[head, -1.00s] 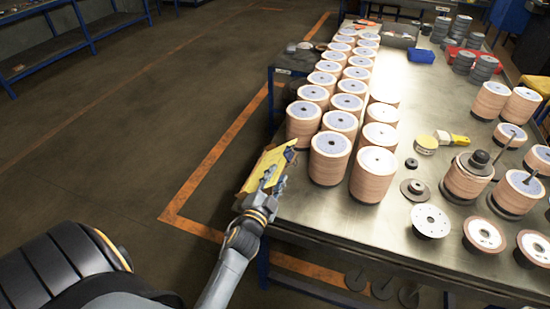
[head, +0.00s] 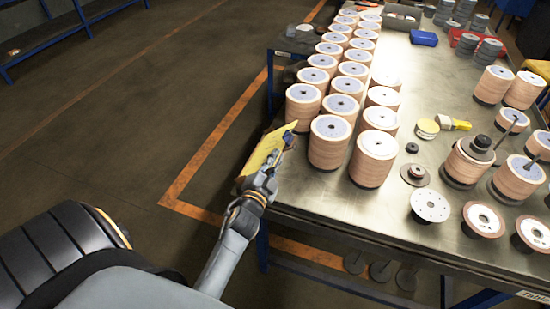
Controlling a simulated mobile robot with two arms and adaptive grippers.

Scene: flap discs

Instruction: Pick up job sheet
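The job sheet (head: 260,153) is a yellow sheet at the left edge of the metal table, beside the near end of the disc stacks. It looks tilted, with its left part out past the table edge. My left gripper (head: 279,152) is at the sheet's right side, its fingers close together with the sheet's edge between them. The gripper hides part of the sheet's right edge. My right gripper is not in view.
Tall stacks of flap discs (head: 329,142) stand in rows just right of the gripper. Loose discs (head: 430,205) and a yellow-handled brush (head: 455,124) lie farther right on the table (head: 330,205). Open floor (head: 120,120) lies to the left.

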